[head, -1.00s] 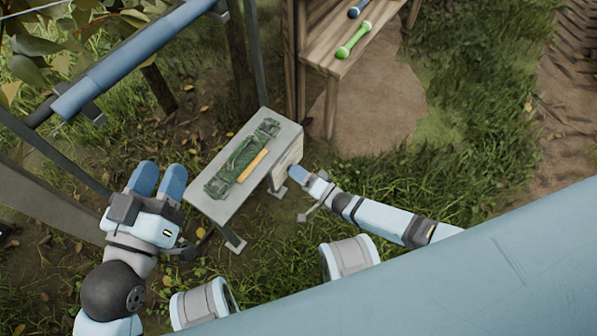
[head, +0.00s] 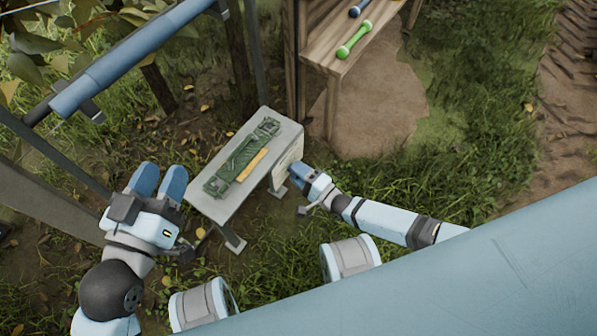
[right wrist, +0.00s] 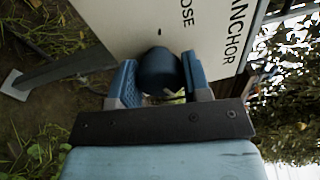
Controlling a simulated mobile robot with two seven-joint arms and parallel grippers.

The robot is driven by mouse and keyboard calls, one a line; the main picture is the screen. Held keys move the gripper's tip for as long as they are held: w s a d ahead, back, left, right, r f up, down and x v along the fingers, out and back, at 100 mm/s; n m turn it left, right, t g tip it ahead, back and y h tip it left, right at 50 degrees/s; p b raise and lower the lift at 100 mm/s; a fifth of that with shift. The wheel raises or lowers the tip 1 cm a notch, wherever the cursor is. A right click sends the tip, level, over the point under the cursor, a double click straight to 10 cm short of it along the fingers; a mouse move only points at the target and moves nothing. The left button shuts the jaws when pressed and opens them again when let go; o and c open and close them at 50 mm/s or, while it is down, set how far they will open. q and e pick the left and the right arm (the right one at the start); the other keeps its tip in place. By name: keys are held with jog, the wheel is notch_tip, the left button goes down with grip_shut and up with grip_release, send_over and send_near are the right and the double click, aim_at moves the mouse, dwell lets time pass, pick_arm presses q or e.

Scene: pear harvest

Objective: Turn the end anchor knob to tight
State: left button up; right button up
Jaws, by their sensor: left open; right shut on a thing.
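The end anchor knob (right wrist: 158,70) is dark and round, on a pale panel (right wrist: 205,28) with the printed words ANCHOR and a partly hidden one ending in OSE. My right gripper (right wrist: 160,80) is shut on the knob, one blue finger on each side. The knob's pointer, if any, is hidden, so I cannot tell its setting. In the head view my right gripper (head: 302,175) is at the right end of the grey bench (head: 215,203); the knob is hidden there. My left gripper (head: 158,180) is open and empty, left of the bench.
A green mechanism (head: 226,172) and a yellow bar (head: 252,165) lie on the bench top. A wooden shelf (head: 345,62) with a green dumbbell-shaped thing (head: 354,40) stands behind. A blue padded rail (head: 120,65) runs at upper left. Grass to the right is open.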

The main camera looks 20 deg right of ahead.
dwell(0.3)
jog(key=o, duration=0.9)
jog(key=shift+r, duration=0.1)
